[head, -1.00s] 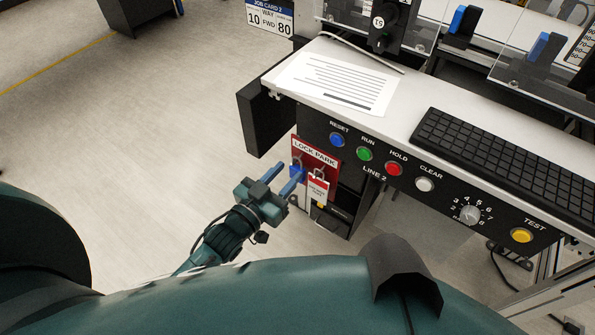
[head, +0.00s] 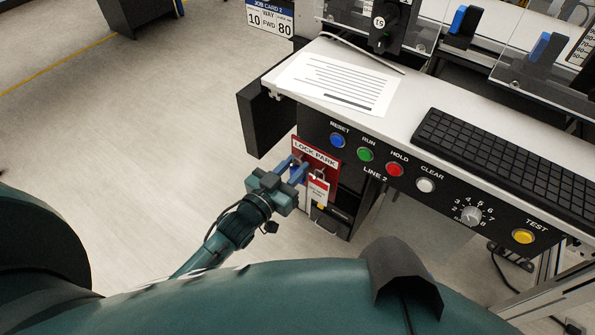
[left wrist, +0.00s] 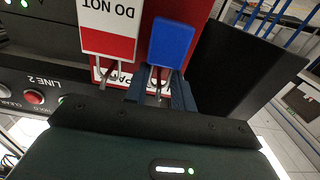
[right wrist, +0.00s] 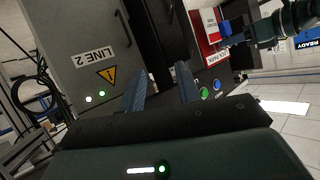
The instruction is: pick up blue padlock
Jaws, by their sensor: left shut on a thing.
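The blue padlock (left wrist: 171,43) hangs against the red LOCK PARK board (head: 302,147) on the console's front. In the left wrist view its body lies just beyond my fingertips and its shackle runs between them. My left gripper (head: 298,169) is at the board, shut on the padlock at its shackle. In the head view the fingers mostly hide the padlock. In the right wrist view the padlock (right wrist: 224,29) shows as a small blue block at my left gripper's tips. My right gripper (right wrist: 160,90) is open and empty, away from the board.
A red and white tag (left wrist: 109,28) hangs close beside the padlock. Above the board are the blue RESET button (head: 337,140) and other panel buttons. A black box (head: 262,120) sticks out at the console's left end. Open floor lies left of it.

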